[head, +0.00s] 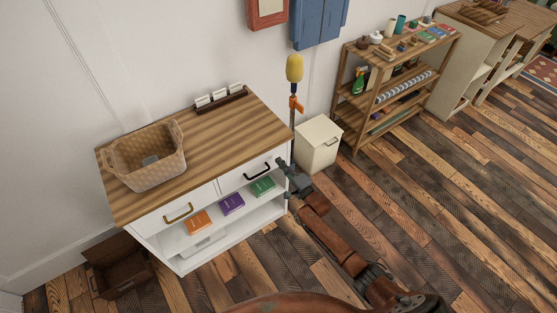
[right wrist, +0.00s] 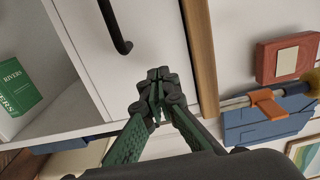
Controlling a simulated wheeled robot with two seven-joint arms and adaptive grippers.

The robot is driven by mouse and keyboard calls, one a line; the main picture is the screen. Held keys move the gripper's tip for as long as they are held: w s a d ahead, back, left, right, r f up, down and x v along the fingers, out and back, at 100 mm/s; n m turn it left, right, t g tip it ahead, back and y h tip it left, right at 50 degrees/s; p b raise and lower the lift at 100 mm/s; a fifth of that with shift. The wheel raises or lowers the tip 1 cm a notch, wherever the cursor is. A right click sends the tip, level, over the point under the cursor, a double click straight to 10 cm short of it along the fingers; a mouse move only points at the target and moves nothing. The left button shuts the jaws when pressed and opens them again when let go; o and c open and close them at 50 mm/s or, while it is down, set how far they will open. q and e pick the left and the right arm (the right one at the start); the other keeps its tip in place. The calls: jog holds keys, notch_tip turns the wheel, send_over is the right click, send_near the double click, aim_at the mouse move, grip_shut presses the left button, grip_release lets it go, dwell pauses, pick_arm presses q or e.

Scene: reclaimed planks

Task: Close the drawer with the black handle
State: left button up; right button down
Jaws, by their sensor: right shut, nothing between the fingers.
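The drawer with the black handle (head: 257,171) is the right one of two white drawers under the wooden top of a white cabinet. Its front looks about in line with its neighbour, and no clear gap shows. In the right wrist view the black handle (right wrist: 115,28) is on the white drawer front (right wrist: 145,50). My right gripper (head: 281,163) is shut and empty, at the right end of the drawer front, beside the handle and apart from it. In the wrist view its fingertips (right wrist: 158,80) overlap the front; whether they touch is unclear. My left gripper is out of view.
The left drawer has a brass handle (head: 178,212). A wicker basket (head: 147,170) and a card rack (head: 221,101) stand on the cabinet top (head: 215,140). Books lie on the open shelf below. A small white cabinet (head: 318,146) stands to the right. A brown crate (head: 117,268) is on the floor.

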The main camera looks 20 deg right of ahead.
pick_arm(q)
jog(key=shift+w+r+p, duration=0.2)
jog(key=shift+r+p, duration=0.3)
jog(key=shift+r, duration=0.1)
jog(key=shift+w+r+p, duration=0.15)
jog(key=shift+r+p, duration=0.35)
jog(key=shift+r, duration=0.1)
pick_arm(e)
jog(key=v, duration=1)
jog(key=shift+s, duration=0.3)
jog(key=shift+d, duration=0.1)
